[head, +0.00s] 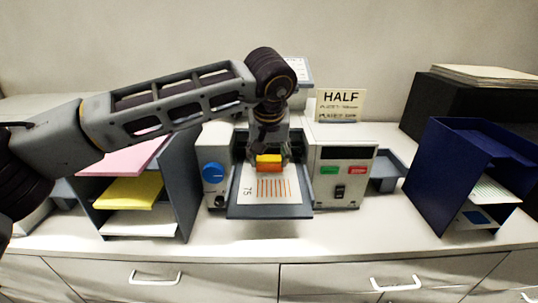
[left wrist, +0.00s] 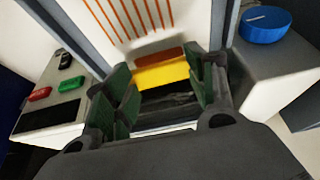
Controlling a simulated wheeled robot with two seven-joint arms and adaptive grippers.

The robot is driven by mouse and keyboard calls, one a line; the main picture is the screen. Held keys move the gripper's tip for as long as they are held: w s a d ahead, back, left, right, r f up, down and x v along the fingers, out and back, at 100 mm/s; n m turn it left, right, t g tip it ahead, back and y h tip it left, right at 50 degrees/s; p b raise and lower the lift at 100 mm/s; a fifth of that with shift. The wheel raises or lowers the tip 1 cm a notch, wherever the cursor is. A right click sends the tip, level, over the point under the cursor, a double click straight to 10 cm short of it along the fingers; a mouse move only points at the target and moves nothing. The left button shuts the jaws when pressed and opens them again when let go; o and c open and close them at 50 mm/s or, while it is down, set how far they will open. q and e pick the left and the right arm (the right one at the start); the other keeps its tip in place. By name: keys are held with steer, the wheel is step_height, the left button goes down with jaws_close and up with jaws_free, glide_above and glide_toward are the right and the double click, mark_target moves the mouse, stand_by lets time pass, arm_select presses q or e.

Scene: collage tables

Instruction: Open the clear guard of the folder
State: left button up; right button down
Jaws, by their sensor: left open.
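The folder (head: 333,178) is a pale machine in the middle of the counter, with a dark feed tray (head: 268,211) in front. A white sheet marked "75" (head: 249,192) lies on the tray, and orange stripes (head: 275,188) show over it. The clear guard is hard to make out; I cannot tell its edges or angle. A yellow and orange tab (head: 268,162) is at the tray's back; it also shows in the left wrist view (left wrist: 162,74). My left gripper (head: 268,150) points down just behind the tab. Its green-padded fingers (left wrist: 155,88) are apart, either side of the tab; contact is unclear.
A blue knob (head: 213,173) is left of the tray; green (head: 329,170) and red (head: 357,170) buttons and a black switch are right. A paper rack (head: 165,190) stands left, a navy holder (head: 440,170) right. A "HALF" sign (head: 341,105) stands behind.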

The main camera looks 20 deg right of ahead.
arm_select(q)
steer(key=shift+s+a+f, duration=0.1)
steer(key=shift+f, duration=0.15)
steer(key=c, duration=0.7)
jaws_close()
arm_select(e)
steer(key=shift+a, duration=1)
steer(key=shift+d, duration=0.1)
arm_select(q)
steer(key=shift+r, duration=0.25)
steer(key=shift+w, duration=0.2)
arm_select(e)
steer(key=shift+d+r, duration=0.2)
steer(key=shift+d, duration=0.5)
